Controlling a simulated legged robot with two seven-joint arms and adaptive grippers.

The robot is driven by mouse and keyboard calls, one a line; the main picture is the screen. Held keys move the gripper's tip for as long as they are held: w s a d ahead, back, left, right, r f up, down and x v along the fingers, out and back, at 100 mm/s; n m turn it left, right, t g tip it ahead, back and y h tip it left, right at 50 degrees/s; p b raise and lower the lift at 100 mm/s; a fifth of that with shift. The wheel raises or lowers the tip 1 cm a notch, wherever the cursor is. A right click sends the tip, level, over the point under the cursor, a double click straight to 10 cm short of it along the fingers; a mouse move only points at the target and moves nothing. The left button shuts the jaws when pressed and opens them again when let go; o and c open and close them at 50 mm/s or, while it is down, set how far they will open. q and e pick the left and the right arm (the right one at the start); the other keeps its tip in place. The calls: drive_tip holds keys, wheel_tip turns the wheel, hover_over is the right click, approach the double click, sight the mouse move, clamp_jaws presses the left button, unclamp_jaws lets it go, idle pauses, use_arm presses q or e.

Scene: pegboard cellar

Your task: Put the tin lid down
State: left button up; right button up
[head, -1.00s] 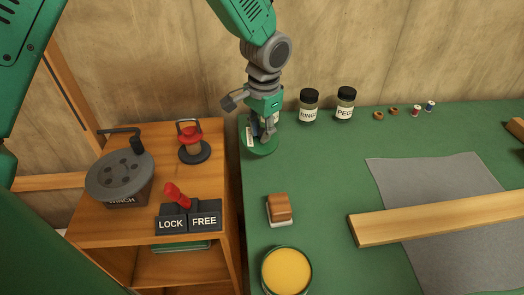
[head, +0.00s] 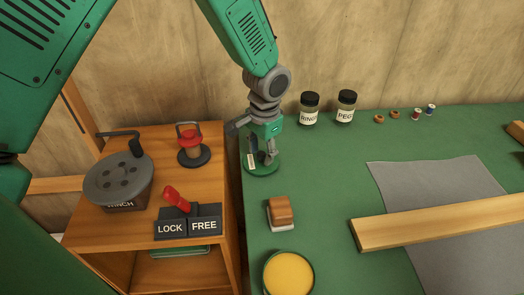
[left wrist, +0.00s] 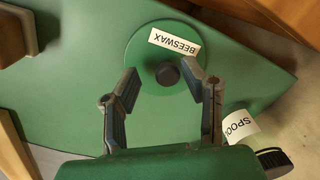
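The tin lid is a round green disc with a dark knob and a white "BEESWAX" label. It lies flat at the bench's back left corner in the head view (head: 264,171) and fills the upper middle of the left wrist view (left wrist: 147,62). It looks to rest on the bench top. My left gripper (head: 262,157) points down over it. In the wrist view its fingers (left wrist: 160,67) stand apart on either side of the knob (left wrist: 168,74), with gaps showing. The open tin of yellow wax (head: 288,275) stands at the front. My right gripper is out of view.
A jar labelled "SPOOL" (left wrist: 240,126) stands close beside the lid. A wooden-backed block (head: 280,210) lies in front. The side cabinet (head: 215,150) holds a winch and lever. Bench between lid and mat (head: 430,185) is clear.

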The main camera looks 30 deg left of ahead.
use_arm(q)
drive_tip(key=shift+d+r, duration=0.3)
drive_tip(key=shift+r, duration=0.1)
wheel_tip(320, 180, up, 11)
drive_tip(key=p, duration=0.1)
drive_tip(key=shift+d+r+p, duration=0.2)
drive_tip(key=shift+d+p, duration=0.1)
drive_tip(key=shift+d, duration=0.05)
